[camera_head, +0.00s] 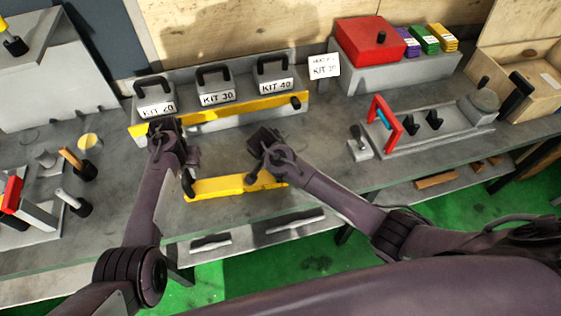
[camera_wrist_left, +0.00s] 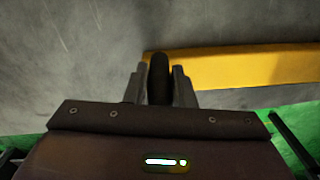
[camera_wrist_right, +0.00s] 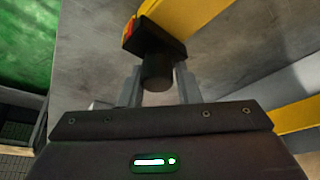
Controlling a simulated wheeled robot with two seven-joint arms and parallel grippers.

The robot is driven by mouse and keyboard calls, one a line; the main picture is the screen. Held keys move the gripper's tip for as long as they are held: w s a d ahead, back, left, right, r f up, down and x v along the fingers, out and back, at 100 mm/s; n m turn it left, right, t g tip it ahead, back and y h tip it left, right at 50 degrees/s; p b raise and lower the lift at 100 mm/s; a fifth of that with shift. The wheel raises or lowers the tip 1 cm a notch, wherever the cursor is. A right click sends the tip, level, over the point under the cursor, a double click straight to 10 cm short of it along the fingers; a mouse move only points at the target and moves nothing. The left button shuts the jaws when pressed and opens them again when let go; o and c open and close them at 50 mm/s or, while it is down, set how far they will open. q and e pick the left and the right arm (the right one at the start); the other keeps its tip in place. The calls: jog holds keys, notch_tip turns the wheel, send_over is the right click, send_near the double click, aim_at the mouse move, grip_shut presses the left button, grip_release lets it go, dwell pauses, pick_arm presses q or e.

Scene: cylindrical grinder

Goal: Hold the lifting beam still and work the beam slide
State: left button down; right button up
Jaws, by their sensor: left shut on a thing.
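The yellow lifting beam (camera_head: 215,187) lies on the grey bench in front of the kit rack. It also shows in the left wrist view (camera_wrist_left: 240,67) and the right wrist view (camera_wrist_right: 190,20). My left gripper (camera_head: 187,172) is shut on a black upright handle (camera_wrist_left: 159,78) at the beam's left end. My right gripper (camera_wrist_right: 158,88) has a finger on each side of a black round knob (camera_wrist_right: 157,72) on a dark block, which looks like the beam slide, by an orange-red mark. I cannot tell whether those fingers press on the knob. My right arm hides part of the beam's right end.
The kit rack (camera_head: 222,116) with several black-handled blocks stands behind. A red box (camera_head: 370,43) is at back right, and a grey fixture with a red frame (camera_head: 385,120) is at right. Tools (camera_head: 75,160) stand at left. Bench between is clear.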

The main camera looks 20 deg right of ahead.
pick_arm(q)
jog(key=shift+d, duration=0.1)
pick_arm(e)
jog(key=shift+a, duration=0.1)
grip_shut()
jog(key=a, duration=1.1)
jog(key=shift+w+a, duration=0.35)
jog(key=shift+w, duration=0.05)
jog(key=shift+a, duration=0.35)
pick_arm(q)
jog(key=shift+d, duration=0.15)
pick_arm(e)
jog(key=shift+a, duration=0.15)
jog(key=shift+o, duration=2.4)
grip_release()
